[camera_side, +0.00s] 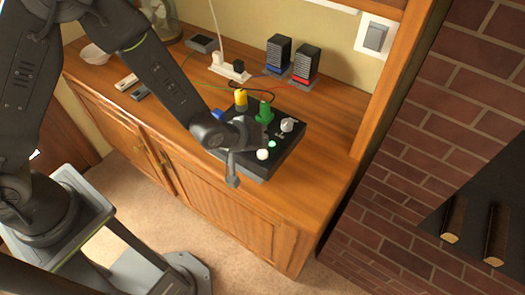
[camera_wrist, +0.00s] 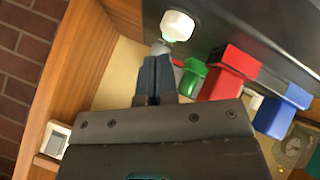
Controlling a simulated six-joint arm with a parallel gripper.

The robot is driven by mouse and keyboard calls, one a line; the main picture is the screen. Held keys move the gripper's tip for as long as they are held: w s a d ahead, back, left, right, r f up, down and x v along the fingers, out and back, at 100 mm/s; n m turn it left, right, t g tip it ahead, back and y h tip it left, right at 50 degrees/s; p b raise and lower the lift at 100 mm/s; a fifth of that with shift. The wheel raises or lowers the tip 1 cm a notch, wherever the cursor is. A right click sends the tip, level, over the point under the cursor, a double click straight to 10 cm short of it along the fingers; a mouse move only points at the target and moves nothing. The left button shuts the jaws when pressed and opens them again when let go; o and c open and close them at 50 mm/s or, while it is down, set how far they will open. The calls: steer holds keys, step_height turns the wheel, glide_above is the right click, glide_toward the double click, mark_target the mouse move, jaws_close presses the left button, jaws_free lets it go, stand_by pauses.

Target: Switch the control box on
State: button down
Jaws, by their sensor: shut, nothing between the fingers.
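The black control box (camera_side: 285,158) sits near the front edge of the wooden counter. On its top are a pale grey knob (camera_side: 287,124), a lit green button (camera_side: 272,143) and a white button (camera_side: 263,154). Green (camera_side: 264,114), yellow (camera_side: 241,98) and blue parts stand towards its back and left. My gripper (camera_side: 258,137) is low over the box's top and hides part of it. In the wrist view my gripper (camera_wrist: 157,70) is shut and empty, its tips close to a white knob (camera_wrist: 177,25) with a green glow below; I cannot tell whether they touch.
Two dark units with blue (camera_side: 278,56) and red (camera_side: 303,64) bases stand behind the box, with a white power strip (camera_side: 229,69) to their left. A wall switch (camera_side: 375,38) is at the back right. In the wrist view, red (camera_wrist: 232,65) and blue (camera_wrist: 280,112) blocks crowd the gripper's right.

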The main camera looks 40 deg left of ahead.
steer(key=shift+r, duration=2.5)
steer(key=shift+r, duration=0.1)
step_height(320, 180, up, 6)
steer(key=m, duration=0.1)
glide_above(260, 151)
steer(key=s+a, duration=0.1)
steer(key=a, duration=0.2)
steer(key=s+a+r+m+g+y, duration=0.1)
steer(key=s+a+r+m, duration=0.1)
steer(key=s+a+r, duration=0.5)
steer(key=s+a+r+m+g+y, duration=0.1)
steer(key=s+a+r, duration=0.2)
steer(key=s, duration=0.4)
steer(key=s+a+r+m+g, duration=0.1)
steer(key=s+a+r, duration=0.2)
steer(key=s, duration=0.4)
steer(key=shift+a+r+y, duration=0.15)
steer(key=shift+r+y, duration=0.25)
steer(key=shift+r, duration=0.2)
